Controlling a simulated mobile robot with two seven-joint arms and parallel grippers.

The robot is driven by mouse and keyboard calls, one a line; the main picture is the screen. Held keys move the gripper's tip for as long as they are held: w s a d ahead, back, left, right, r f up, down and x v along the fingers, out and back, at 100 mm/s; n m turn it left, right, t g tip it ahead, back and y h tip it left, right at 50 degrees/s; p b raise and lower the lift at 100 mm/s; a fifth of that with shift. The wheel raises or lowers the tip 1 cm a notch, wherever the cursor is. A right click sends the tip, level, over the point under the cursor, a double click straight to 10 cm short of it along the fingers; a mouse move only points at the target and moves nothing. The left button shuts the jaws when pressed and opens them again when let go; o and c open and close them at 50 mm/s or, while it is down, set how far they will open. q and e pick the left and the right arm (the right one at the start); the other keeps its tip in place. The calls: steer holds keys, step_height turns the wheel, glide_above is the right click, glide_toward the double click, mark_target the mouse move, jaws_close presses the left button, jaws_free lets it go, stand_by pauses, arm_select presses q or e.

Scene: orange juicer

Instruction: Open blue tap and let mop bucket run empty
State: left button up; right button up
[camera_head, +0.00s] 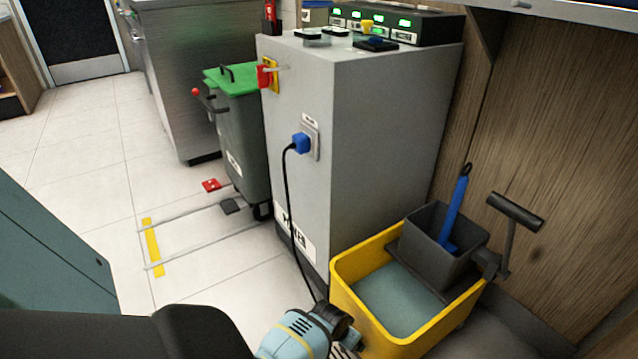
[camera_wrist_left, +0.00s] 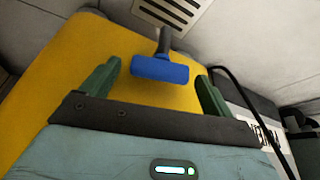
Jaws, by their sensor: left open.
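The yellow mop bucket (camera_head: 455,318) stands on the floor at the lower right in the head view, with grey-blue water (camera_head: 397,299) inside. Its yellow wall (camera_wrist_left: 75,52) fills much of the left wrist view. The blue tap (camera_wrist_left: 160,70), a blue bar on a dark stem, sticks out from this wall. My left gripper (camera_wrist_left: 158,78) is open, with one green finger on either side of the tap's bar and gaps to both. In the head view my left arm reaches the bucket's near side; its fingers and the tap are hidden there. My right gripper is not in view.
A slotted floor drain (camera_wrist_left: 172,10) lies beside the tap. A dark wringer (camera_head: 425,243) with a blue-handled tool (camera_head: 456,213) sits on the bucket. A grey cabinet (camera_head: 385,130) with a black cable (camera_head: 290,215) stands behind it.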

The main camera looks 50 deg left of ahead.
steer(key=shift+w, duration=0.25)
arm_select(q)
steer(key=shift+m, duration=0.3)
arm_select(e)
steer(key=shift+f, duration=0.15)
